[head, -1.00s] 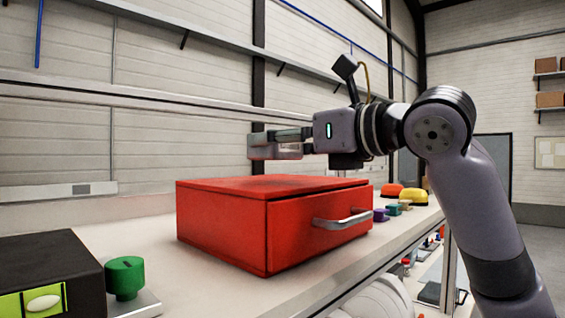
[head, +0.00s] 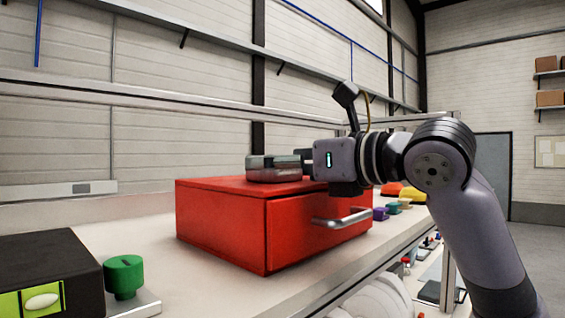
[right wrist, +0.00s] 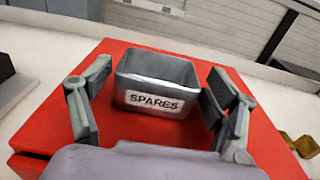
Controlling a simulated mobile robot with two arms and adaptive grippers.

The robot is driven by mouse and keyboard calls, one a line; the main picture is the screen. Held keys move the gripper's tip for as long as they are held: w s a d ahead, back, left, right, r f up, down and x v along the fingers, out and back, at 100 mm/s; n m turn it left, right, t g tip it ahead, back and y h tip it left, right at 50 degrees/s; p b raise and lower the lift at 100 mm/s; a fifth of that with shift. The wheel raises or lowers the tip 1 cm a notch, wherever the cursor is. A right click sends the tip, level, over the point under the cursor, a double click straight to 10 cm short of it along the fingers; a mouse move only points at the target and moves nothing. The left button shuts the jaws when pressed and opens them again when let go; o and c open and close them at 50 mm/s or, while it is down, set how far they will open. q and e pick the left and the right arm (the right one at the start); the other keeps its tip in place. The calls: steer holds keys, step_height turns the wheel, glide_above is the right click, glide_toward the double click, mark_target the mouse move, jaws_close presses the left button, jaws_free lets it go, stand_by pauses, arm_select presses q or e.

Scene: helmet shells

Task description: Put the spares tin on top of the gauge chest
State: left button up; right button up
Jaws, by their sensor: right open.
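The spares tin (head: 273,168) is a small grey metal box resting on top of the red gauge chest (head: 222,215). In the right wrist view the tin (right wrist: 158,80) is upright and open-topped, with a "SPARES" label facing me, and the red chest top (right wrist: 150,127) surrounds it. My right gripper (head: 302,160) is at the tin's right side in the head view. In the right wrist view its fingers (right wrist: 150,110) are spread, one on each side of the tin, with gaps between. My left gripper is not in view.
The chest has a metal handle (head: 342,217) on its front drawer. A green knob (head: 124,275) and a black box (head: 45,265) are at the front left. Yellow and orange helmet shells (head: 412,195) and small coloured blocks stand right of the chest.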

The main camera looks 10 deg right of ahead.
steer(key=shift+r, duration=0.1)
steer(key=shift+s+r, duration=0.1)
steer(key=shift+r, duration=0.05)
steer(key=b+v, duration=0.3)
steer(key=v, duration=0.7)
steer(key=shift+s+d, duration=0.25)
steer(key=shift+s, duration=0.05)
steer(key=shift+s+d, duration=0.3)
steer(key=shift+s, duration=0.2)
